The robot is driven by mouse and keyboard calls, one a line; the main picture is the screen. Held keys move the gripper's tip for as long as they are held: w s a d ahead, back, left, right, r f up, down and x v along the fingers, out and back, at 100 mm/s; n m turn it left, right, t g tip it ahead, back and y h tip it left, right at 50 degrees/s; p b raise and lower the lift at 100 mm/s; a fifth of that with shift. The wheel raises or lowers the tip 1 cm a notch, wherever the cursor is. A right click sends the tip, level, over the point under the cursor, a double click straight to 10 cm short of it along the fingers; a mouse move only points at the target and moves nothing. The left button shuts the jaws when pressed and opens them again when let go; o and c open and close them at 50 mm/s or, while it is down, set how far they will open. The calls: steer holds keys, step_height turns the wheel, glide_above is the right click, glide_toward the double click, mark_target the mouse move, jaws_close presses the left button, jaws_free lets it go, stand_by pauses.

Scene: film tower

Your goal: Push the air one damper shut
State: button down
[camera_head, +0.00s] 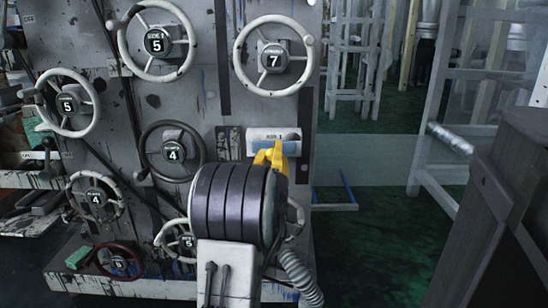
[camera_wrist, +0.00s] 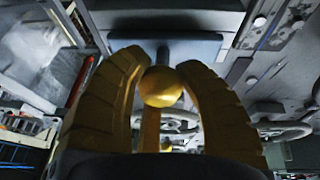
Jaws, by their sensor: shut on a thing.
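The air one damper is a pale box (camera_head: 262,133) with a small label on the right side of the grey panel, just above my arm. In the wrist view its dark plate (camera_wrist: 165,18) is at the top. A dark stem comes down from the plate to a round yellowish knob (camera_wrist: 162,87). My gripper (camera_head: 270,154) has yellow fingers and is just below the damper box. In the wrist view my gripper (camera_wrist: 160,75) is shut on the knob, with a finger on each side. My arm hides part of the panel below the damper.
Several handwheels cover the panel, including a pale one (camera_head: 274,57) marked 7 above the damper and a dark one (camera_head: 172,151) marked 4 to its left. Pale frames (camera_head: 447,100) stand at the right. Green floor (camera_head: 385,240) lies open right of the panel.

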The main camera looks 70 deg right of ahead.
steer(key=shift+r, duration=0.2)
steer(key=c, duration=0.8)
jaws_free()
steer(key=shift+f, duration=0.1)
steer(key=shift+a, duration=0.1)
steer(key=shift+v, duration=3.65)
